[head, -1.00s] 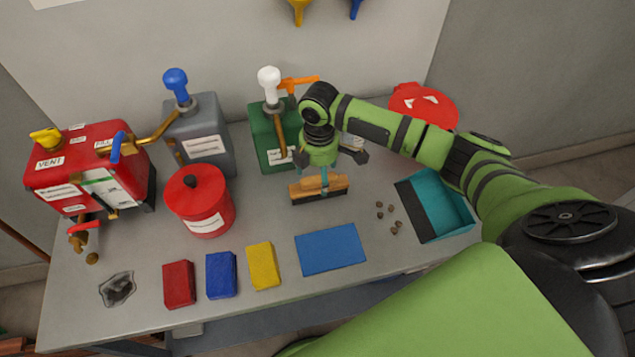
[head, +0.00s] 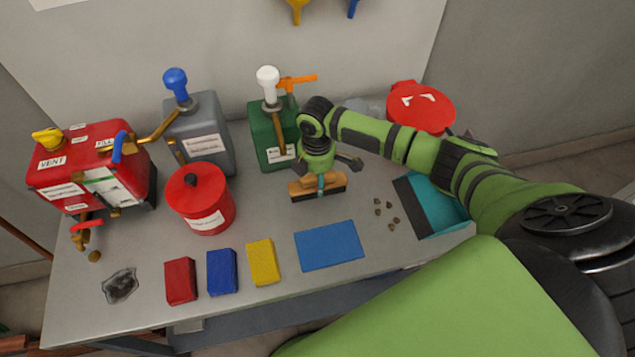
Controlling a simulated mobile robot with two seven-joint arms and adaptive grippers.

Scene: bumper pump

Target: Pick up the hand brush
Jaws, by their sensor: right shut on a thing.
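The hand brush (head: 334,188) has a wooden back and dark bristles. It is at the middle of the grey table, behind the blue mat. My right gripper (head: 320,183) comes down over it from above and is shut on the middle of its wooden back. The fingers partly cover the brush. The bristles are at or close to the table top; I cannot tell whether they touch. My left gripper is not in the head view.
A teal dustpan-like tray (head: 445,218) and several brown crumbs (head: 388,213) lie right of the brush. A green pump can (head: 266,142) stands behind left, a red lidded can (head: 203,215) further left. A blue mat (head: 330,246) and coloured blocks (head: 222,272) lie in front.

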